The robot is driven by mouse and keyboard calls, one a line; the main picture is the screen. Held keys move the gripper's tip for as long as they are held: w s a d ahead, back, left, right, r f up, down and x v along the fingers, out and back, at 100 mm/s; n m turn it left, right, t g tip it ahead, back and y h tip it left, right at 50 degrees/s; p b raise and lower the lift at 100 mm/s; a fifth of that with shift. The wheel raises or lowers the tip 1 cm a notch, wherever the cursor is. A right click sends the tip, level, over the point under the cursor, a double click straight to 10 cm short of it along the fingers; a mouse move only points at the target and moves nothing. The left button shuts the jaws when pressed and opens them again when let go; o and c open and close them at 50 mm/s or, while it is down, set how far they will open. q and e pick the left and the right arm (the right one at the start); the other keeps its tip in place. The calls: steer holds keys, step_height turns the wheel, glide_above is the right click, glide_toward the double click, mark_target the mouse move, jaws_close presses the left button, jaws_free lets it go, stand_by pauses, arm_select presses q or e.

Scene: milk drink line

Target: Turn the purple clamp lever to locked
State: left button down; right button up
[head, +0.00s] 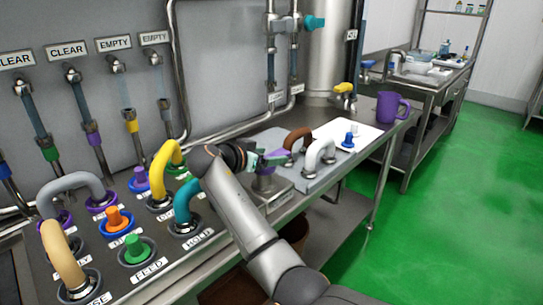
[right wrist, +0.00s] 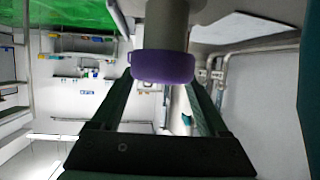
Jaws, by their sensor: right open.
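The purple part of the clamp (head: 264,171) shows just below my right gripper (head: 272,156) in the head view, above a grey metal base. In the right wrist view, a purple collar (right wrist: 163,67) on a grey post sits in front of the open jaws of my right gripper (right wrist: 160,85), between the two dark fingers as seen. I cannot tell whether they touch it. The lever's arm and its locked mark are mostly hidden by the gripper. My left gripper is not in view.
A brown handle (head: 299,138) and a white handle (head: 319,153) stand close to the right of the gripper. A teal handle (head: 187,199) and a yellow handle (head: 164,158) stand on the panel to its left. A purple mug (head: 392,106) stands farther back.

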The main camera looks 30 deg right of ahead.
steer(key=v, duration=1.1)
steer(key=shift+a+f, duration=0.1)
